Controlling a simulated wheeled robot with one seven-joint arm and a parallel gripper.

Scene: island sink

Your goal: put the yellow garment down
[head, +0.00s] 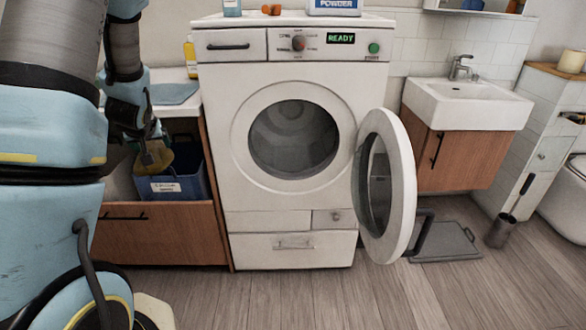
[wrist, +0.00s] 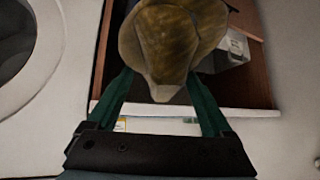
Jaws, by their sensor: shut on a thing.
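The yellow garment (head: 156,158) hangs from my gripper (head: 147,138) in the head view, at the left of the washing machine. It overlaps the back left of a blue bin (head: 188,184) with a white label; I cannot tell whether it touches the bin. In the wrist view the garment (wrist: 178,45) is bunched between the two green fingers of my gripper (wrist: 160,85), which is shut on it. The garment hides part of what lies behind it there.
The washing machine (head: 218,150) stands right of the bin, its round door (head: 398,190) swung open to the right. A wooden drawer front (head: 160,235) is below the bin, and a counter (head: 186,92) is above. A sink (head: 465,103) is farther right.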

